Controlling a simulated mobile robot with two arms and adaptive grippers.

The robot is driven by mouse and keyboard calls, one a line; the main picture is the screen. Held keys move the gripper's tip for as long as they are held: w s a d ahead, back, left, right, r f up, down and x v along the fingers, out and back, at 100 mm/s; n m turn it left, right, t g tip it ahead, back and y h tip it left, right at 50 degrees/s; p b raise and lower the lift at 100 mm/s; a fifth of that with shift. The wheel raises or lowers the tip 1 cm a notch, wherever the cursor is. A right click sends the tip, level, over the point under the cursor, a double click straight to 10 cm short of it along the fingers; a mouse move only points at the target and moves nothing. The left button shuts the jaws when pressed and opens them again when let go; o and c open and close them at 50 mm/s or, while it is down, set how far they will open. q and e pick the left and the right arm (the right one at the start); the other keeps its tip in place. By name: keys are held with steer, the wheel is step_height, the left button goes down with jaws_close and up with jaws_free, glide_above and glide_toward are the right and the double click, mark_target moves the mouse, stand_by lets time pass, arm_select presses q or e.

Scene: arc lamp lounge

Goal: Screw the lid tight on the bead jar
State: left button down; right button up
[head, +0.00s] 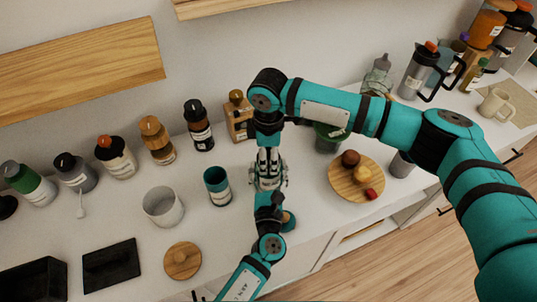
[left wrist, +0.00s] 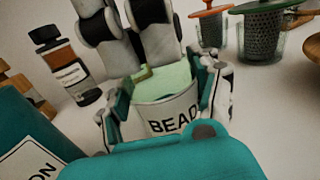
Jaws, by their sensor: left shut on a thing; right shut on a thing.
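The bead jar (left wrist: 165,117) is a pale jar with a "BEAD" label; it stands upright in the left wrist view. A pale green lid (left wrist: 178,78) sits on top of it, partly covered by fingers. My left gripper (head: 268,186), from the front, is shut around the jar's body, one finger on each side (left wrist: 165,108). My right gripper (head: 268,163) comes down from above and is shut on the lid; its fingers also show in the left wrist view (left wrist: 140,52). In the head view the jar is mostly hidden between both grippers. The lid's thread is hidden.
A teal canister (head: 217,188) and a white pot (head: 163,207) stand left of the grippers. A round wooden board (head: 343,181) with fruit lies to the right. Several bottles line the wall, including a brown one (left wrist: 68,72). The counter's front edge is close.

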steer(key=shift+c, duration=0.5)
steer(key=o, duration=1.3)
steer(key=shift+o, duration=0.2)
step_height(320, 180, up, 12)
arm_select(q)
steer(key=shift+c, duration=0.8)
jaws_free()
